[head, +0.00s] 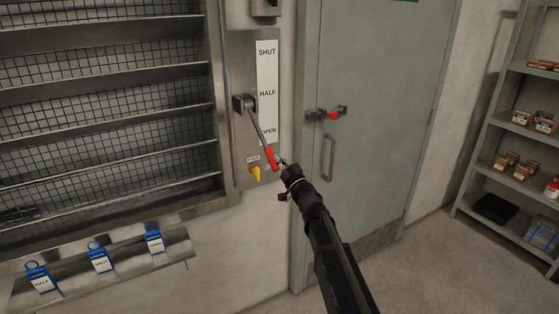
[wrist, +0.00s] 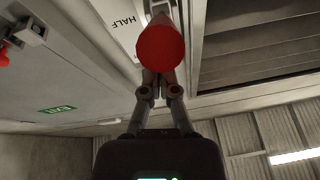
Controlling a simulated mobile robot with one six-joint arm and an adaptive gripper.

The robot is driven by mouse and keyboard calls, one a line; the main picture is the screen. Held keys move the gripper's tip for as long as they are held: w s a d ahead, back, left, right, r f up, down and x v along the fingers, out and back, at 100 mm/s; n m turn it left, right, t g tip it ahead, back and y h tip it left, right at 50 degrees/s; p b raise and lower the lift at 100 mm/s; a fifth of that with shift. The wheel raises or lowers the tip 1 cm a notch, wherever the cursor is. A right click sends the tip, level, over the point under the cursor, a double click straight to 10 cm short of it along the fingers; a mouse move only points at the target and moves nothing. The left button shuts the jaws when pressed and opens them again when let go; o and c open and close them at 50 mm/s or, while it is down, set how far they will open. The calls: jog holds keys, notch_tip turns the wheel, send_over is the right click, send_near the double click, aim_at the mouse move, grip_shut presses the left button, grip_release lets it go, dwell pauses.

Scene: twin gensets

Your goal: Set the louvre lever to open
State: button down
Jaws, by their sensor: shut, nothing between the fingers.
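The louvre lever is a thin dark rod with a red grip (head: 270,158), pivoted at a grey block (head: 244,103) on the metal plate. It slants down and right, with its grip just below the OPEN mark of the white scale (head: 267,75), marked SHUT, HALF and OPEN. My gripper (head: 282,162) is shut with its tips at the lower right of the red grip, at or very near it. In the wrist view the red grip's round end (wrist: 160,55) is large and partly covers the shut fingertips (wrist: 158,78); contact is unclear.
The louvre slats (head: 110,70) with mesh behind fill the left. A yellow turn-handle (head: 255,173) sits below the lever. Right are a grey door (head: 375,90) with a red-knobbed latch (head: 332,115) and shelving (head: 485,150).

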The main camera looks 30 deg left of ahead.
jog(key=shift+f, duration=0.1)
jog(key=a+f+b, duration=0.1)
jog(key=f+b, duration=0.1)
jog(key=w+a+f+b, duration=0.1)
jog(key=b, duration=0.1)
jog(key=w+a+f+b, duration=0.1)
jog(key=f+b, duration=0.1)
jog(key=shift+w+a+f, duration=0.1)
jog(key=shift+a+f, duration=0.2)
jog(key=shift+f, duration=0.05)
jog(key=shift+r, duration=0.1)
jog(key=shift+d+r, duration=0.1)
jog(key=shift+r, duration=0.05)
dwell(0.4)
jog(key=b+v, duration=0.3)
jog(key=v, duration=0.8)
jog(key=shift+d+r, duration=0.15)
jog(key=shift+d, duration=0.4)
jog(key=shift+w, duration=0.1)
dwell(0.5)
